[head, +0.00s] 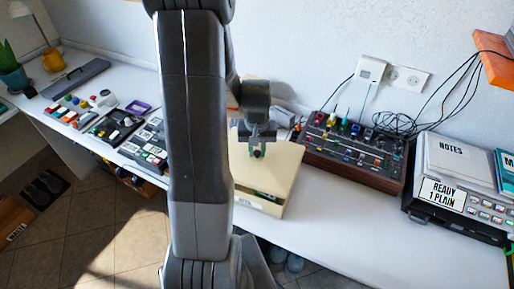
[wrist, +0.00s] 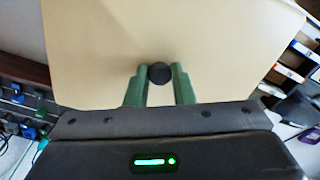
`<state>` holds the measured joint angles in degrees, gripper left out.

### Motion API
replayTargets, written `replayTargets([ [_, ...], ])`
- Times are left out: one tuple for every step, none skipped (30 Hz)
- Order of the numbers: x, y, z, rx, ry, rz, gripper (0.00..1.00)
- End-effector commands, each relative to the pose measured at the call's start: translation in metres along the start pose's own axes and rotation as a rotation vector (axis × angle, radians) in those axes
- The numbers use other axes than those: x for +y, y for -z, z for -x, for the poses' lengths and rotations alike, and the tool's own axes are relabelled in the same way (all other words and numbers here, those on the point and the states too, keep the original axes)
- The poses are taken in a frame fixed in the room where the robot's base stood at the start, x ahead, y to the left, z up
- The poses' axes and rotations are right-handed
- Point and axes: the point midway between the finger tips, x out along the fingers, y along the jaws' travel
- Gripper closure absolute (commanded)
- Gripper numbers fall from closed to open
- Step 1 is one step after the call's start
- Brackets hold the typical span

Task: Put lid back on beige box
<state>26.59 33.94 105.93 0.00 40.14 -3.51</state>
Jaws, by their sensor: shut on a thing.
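The beige box (head: 262,206) stands on the white worktop, partly hidden behind my arm. Its flat beige lid (head: 280,164) is over it, with a dark gap showing between lid and box at the front. I cannot tell whether the lid touches the box elsewhere. My gripper (head: 257,152) points down at the middle of the lid. In the wrist view, the green fingers of my gripper (wrist: 160,78) are shut on the lid's round black knob (wrist: 160,72). The lid (wrist: 165,35) fills most of that view and hides the box.
A brown-sided control panel (head: 350,150) with knobs and cables stands close to the right of the box. A grey machine with a notes binder (head: 455,165) is farther right. Small trays of parts (head: 120,125) lie to the left. The worktop in front right (head: 370,235) is clear.

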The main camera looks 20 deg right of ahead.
Motion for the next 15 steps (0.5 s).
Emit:
replayTargets([
  [0.000,0.000,0.001,0.000,0.000,0.001,1.00],
  [0.000,0.000,0.001,0.000,0.000,0.001,1.00],
  [0.000,0.000,-0.001,0.000,0.000,0.002,1.00],
  [0.000,0.000,-0.002,0.000,0.000,0.002,1.00],
  [0.000,0.000,-0.003,0.000,0.000,0.002,1.00],
  [0.000,0.000,-0.005,0.000,0.000,0.002,1.00],
  [0.000,0.000,-0.007,0.000,0.000,0.002,1.00],
  [0.000,0.000,-0.009,0.000,0.000,0.002,1.00],
  [0.000,0.000,-0.011,0.000,0.000,0.002,1.00],
  [0.000,0.000,-0.014,0.000,0.000,0.002,1.00],
  [0.000,0.000,-0.016,0.000,0.000,0.002,1.00],
  [0.000,0.000,-0.020,0.000,0.000,0.002,1.00],
  [0.000,0.000,-0.022,0.000,0.000,0.002,1.00],
  [0.000,0.000,-0.025,0.000,0.000,0.002,1.00],
  [0.000,0.000,-0.029,0.000,0.000,0.002,1.00],
])
